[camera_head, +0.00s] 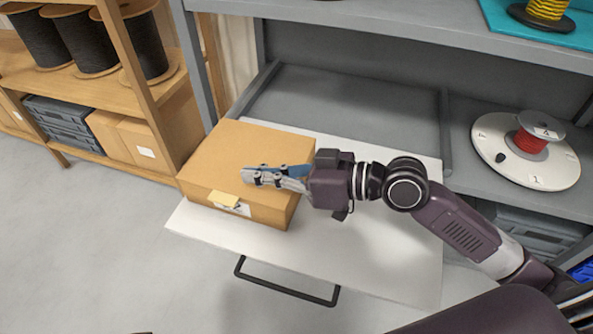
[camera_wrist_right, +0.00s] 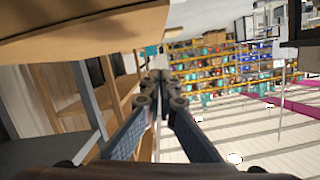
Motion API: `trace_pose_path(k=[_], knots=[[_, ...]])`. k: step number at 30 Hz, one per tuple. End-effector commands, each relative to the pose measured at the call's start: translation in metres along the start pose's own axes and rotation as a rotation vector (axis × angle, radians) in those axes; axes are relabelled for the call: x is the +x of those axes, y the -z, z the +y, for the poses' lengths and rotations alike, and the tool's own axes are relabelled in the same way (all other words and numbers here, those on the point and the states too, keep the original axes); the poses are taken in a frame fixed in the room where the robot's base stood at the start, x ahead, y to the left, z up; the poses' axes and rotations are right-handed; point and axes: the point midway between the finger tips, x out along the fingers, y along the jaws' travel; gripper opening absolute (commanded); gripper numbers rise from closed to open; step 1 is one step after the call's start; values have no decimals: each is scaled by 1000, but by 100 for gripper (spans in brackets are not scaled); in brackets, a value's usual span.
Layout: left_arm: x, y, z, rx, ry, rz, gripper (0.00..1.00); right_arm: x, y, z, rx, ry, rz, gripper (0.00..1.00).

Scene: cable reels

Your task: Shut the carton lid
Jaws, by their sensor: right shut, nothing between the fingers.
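The brown carton (camera_head: 215,165) stands on a white pull-out board (camera_head: 370,255) in front of the grey shelf. Its lid (camera_head: 240,143) looks down flat over the top, with a small yellow tab (camera_head: 223,200) at the front edge above a white label. Whether the lid is fully seated cannot be told. My right gripper (camera_head: 248,175) reaches in from the right, its fingers closed and empty, over the carton's top near the front; touching or just above cannot be told. In the right wrist view the carton (camera_wrist_right: 110,22) fills the upper left, beside the closed fingers (camera_wrist_right: 158,77). My left gripper is not in view.
A wooden rack (camera_head: 140,70) with black cable reels stands close at left. The board has a black handle (camera_head: 285,292) in front. The floor at left is clear.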

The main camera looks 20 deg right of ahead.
Motion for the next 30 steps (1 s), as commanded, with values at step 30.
trace_pose_path(k=[30], knots=[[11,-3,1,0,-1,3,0,-78,0,-5,0,2,2,0]])
